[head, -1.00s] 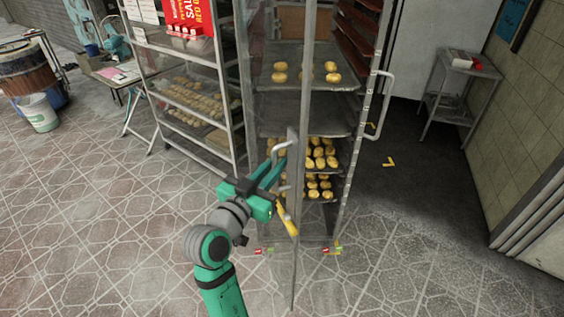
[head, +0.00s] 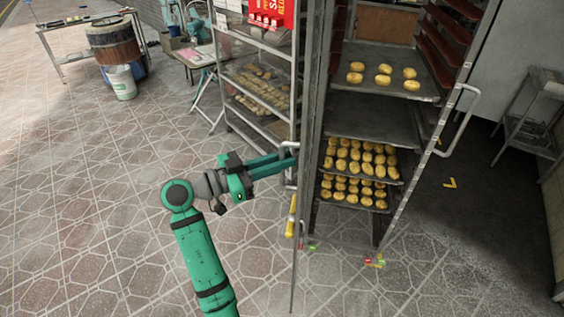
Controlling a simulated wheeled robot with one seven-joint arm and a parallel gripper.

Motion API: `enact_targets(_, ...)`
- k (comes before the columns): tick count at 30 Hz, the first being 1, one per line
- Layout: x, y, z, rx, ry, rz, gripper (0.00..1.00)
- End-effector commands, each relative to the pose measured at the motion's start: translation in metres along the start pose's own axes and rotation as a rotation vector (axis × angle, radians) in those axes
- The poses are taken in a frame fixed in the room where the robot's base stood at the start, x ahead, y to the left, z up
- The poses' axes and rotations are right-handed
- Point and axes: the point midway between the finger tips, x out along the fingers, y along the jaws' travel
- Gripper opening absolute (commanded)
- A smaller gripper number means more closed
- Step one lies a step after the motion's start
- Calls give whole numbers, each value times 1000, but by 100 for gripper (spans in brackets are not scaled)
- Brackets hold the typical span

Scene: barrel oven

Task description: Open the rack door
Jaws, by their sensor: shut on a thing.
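The rack door (head: 303,90) is a tall, thin panel with a metal frame, swung out from the left side of the rack and seen nearly edge-on. The tall metal rack (head: 411,190) stands open behind it, with trays of golden buns (head: 383,75) in plain view. My gripper (head: 290,156) reaches in from the left and is shut on the door handle (head: 290,180) at the door's edge. The fingertips are small and partly hidden at the door. A yellow part (head: 291,216) is on the door just below the handle.
A second rack with bread trays (head: 258,85) stands close behind the door on the left. A metal side table (head: 530,135) is at the right. The tiled floor at left is clear.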

Motion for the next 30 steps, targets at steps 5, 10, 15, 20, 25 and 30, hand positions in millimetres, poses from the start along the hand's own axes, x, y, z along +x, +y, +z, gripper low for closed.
enact_targets(5, 4, -3, -1, -1, 0, 4, 0)
enact_targets(10, 4, -2, 0, -1, 0, 4, 0)
enact_targets(15, 4, -2, 0, -1, -1, 3, 31)
enact_targets(20, 3, -2, 0, -1, 0, 5, 31)
enact_targets(25, -2, -3, 0, -1, 0, -2, 31)
enact_targets(30, -4, -3, 0, -1, 0, 0, 31)
